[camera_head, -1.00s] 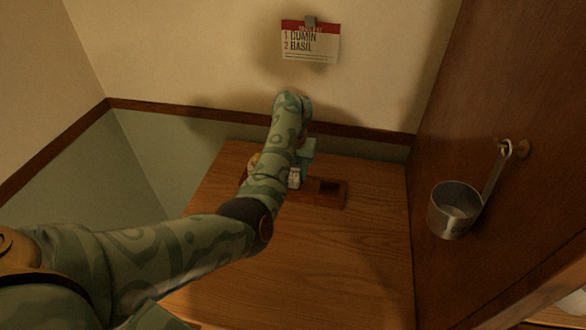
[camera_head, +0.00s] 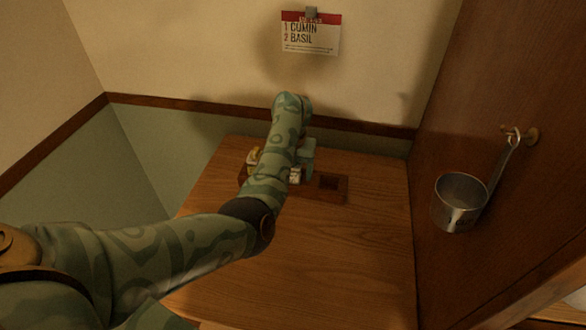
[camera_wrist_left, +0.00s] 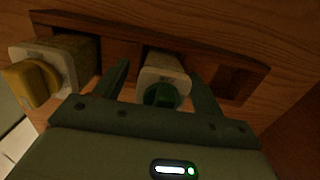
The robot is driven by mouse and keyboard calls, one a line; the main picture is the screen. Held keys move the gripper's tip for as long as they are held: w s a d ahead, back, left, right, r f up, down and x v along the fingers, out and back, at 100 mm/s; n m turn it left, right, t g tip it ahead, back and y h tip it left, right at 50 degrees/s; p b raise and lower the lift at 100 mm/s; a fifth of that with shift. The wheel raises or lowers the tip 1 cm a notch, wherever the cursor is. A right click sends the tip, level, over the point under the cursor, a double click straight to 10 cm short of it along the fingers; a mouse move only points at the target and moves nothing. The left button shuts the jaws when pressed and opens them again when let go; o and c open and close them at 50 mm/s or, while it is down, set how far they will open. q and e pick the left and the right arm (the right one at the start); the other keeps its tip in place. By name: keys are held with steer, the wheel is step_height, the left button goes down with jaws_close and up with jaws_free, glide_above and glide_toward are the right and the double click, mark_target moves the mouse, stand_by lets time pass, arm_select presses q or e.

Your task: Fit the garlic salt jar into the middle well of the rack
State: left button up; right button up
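The wooden rack (camera_head: 335,195) lies on the wooden counter, partly hidden by my left arm in the head view. A pale jar with a green cap (camera_wrist_left: 160,93) stands at the middle well in the left wrist view; its label is not readable and I cannot tell how deep it sits. My left gripper (camera_wrist_left: 160,82) has its fingers either side of this jar, with a small gap showing on the left. A pale jar with a yellow cap (camera_wrist_left: 45,75) is in the left well. The right well (camera_wrist_left: 236,82) is empty. My right gripper is not in view.
A metal measuring cup (camera_head: 459,203) hangs from a hook on the wooden panel at right. A card reading cumin and basil (camera_head: 311,35) is on the back wall. The counter (camera_head: 340,255) in front of the rack is clear.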

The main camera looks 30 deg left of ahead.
arm_select(q)
step_height(320, 180, up, 16)
steer(key=p, duration=0.6)
steer(key=shift+s+r+p, duration=0.15)
steer(key=shift+s+p, duration=0.15)
steer(key=shift+s, duration=0.1)
steer(key=shift+s, duration=0.1)
